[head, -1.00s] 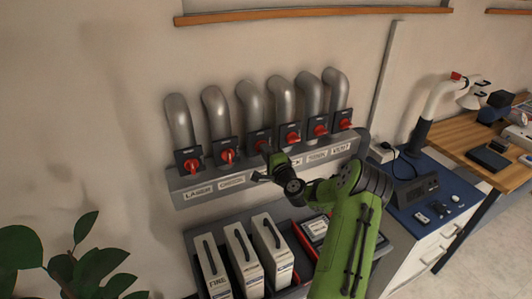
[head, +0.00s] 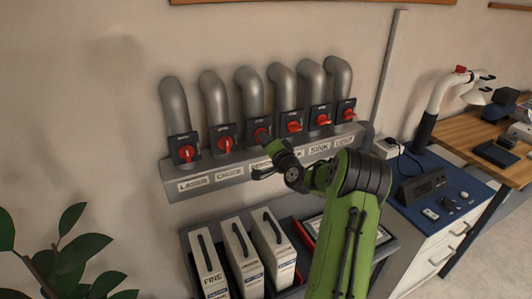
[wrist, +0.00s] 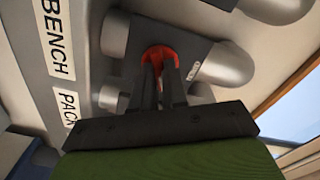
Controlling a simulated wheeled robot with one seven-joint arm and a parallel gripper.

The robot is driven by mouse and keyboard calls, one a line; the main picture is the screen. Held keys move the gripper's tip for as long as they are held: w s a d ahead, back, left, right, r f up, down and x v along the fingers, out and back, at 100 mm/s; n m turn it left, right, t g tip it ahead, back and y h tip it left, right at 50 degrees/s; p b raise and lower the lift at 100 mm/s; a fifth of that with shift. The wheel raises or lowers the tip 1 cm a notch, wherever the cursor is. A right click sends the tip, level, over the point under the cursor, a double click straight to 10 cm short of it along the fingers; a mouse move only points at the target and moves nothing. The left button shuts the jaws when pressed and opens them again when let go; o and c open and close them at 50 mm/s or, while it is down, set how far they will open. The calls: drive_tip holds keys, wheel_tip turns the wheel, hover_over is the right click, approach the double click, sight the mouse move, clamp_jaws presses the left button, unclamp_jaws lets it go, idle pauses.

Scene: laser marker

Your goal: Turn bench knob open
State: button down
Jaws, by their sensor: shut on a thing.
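The bench knob (head: 262,135) is the red handle on the third dark valve plate from the left, under a grey pipe. In the head view my gripper (head: 268,142) covers part of it, and its label is largely hidden behind the arm. In the wrist view the red knob (wrist: 160,52) lies level with the BENCH label (wrist: 54,38). My gripper (wrist: 162,78) is shut on this knob, with its two dark fingers on either side. The knob's exact angle is hard to tell because the fingers cover much of it.
Below is a dark shelf with white cartridges (head: 240,258). A blue-topped cabinet (head: 408,208) stands right, a plant (head: 65,260) at lower left.

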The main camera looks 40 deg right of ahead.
drive_tip(key=n+b, duration=1.2)
drive_tip(key=b, duration=0.5)
drive_tip(key=shift+f, duration=0.15)
drive_tip(key=shift+n, duration=0.3)
drive_tip(key=c, duration=1.2)
unclamp_jaws()
drive_tip(key=shift+o, duration=0.2)
drive_tip(key=b+v, duration=0.1)
drive_tip(key=v, duration=1.5)
